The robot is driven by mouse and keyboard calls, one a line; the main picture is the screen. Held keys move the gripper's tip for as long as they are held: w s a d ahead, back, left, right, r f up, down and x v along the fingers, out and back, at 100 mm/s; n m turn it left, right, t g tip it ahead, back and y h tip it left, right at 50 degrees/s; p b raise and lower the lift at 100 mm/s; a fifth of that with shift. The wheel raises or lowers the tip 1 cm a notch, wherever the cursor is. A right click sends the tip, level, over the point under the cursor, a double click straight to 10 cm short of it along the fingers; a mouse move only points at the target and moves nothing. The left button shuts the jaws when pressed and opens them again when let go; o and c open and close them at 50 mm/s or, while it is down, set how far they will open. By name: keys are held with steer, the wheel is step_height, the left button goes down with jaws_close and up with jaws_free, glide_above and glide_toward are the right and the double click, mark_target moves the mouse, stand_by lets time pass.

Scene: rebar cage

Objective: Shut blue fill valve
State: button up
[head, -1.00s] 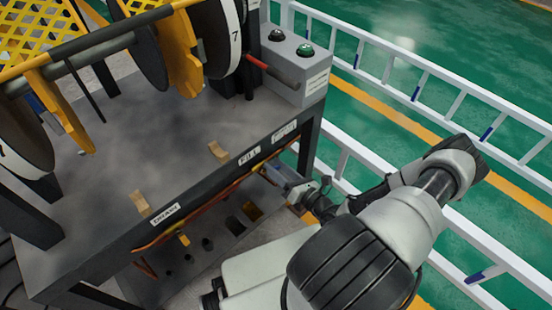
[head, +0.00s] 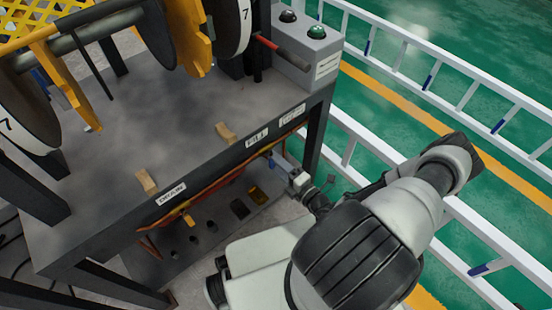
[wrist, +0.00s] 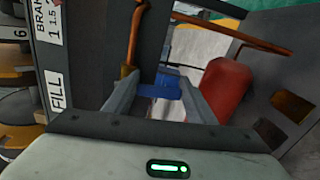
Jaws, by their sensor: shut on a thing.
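The blue fill valve handle (wrist: 165,84) shows in the wrist view between the two fingers of my gripper (wrist: 160,90), under the bench edge marked FILL (wrist: 57,90). My gripper is shut on the blue handle. A copper-coloured pipe (wrist: 130,40) runs close beside the left finger. In the head view my gripper (head: 299,181) reaches in below the front edge of the bench (head: 215,175), under the FILL label. The valve's body is mostly hidden there by the fingers and bench edge.
A red rounded part (wrist: 228,90) stands close to the right finger. The DRAIN label (head: 171,194) is further left on the bench edge. A control box (head: 310,60) sits on the bench corner. A white rail (head: 400,165) runs right of the bench, near my arm.

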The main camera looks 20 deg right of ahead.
steer(key=shift+s+a+f+m, duration=0.15)
steer(key=shift+a+m, duration=0.1)
steer(key=shift+m, duration=0.25)
steer(key=o, duration=1.5)
steer(key=shift+o, duration=0.2)
steer(key=shift+s, duration=0.1)
steer(key=p+v, duration=0.2)
steer(key=v, duration=1.5)
